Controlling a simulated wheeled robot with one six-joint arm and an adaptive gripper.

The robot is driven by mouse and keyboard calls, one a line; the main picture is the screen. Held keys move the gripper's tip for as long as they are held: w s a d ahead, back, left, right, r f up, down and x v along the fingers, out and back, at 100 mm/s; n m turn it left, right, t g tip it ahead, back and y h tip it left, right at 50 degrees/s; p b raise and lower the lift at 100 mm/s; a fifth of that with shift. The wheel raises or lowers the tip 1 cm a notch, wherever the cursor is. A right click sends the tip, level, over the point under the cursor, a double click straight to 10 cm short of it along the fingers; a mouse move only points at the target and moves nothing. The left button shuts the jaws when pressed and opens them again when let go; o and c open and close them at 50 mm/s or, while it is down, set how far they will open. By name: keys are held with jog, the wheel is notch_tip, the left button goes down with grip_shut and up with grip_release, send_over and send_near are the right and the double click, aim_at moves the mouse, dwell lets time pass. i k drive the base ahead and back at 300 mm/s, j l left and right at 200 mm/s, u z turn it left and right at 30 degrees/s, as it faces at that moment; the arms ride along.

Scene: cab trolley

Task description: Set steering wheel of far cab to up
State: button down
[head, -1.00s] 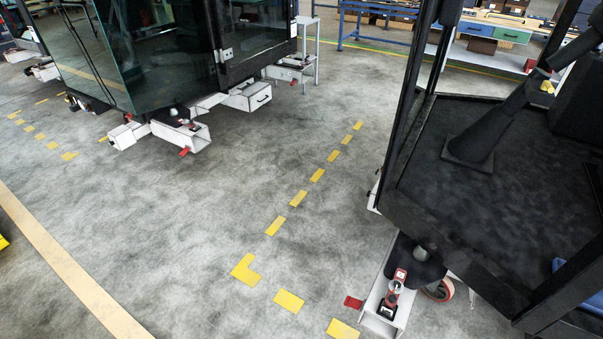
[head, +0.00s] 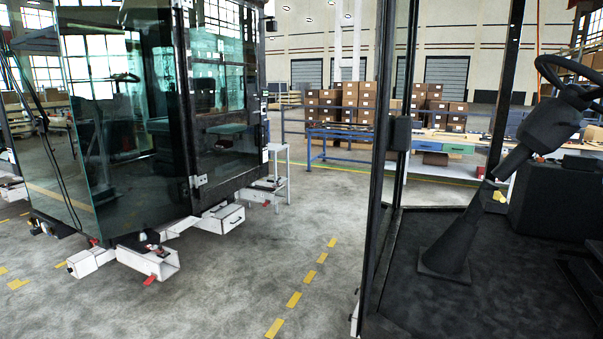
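Two cabs show in the head view. The farther cab (head: 182,130), at the left, has glass walls and stands on a white trolley (head: 150,262). Through its glass a dark steering wheel (head: 126,78) shows small and dim; I cannot tell its tilt well. The nearer cab (head: 372,190), at the right, is open toward me. Its black steering wheel (head: 570,75) sits on a slanted column (head: 468,222) rising from the cab floor, partly cut off by the right edge. My gripper is not in view.
Grey floor (head: 235,285) with yellow dashes (head: 294,299) lies free between the two cabs. A small grey stand (head: 280,172) is beside the farther cab. Behind are a blue-framed bench (head: 335,135) and stacked boxes (head: 360,102).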

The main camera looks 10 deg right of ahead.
aim_at(553, 122)
jog(key=z, duration=1.3)
jog(key=l, duration=0.15)
jog(key=i, duration=0.05)
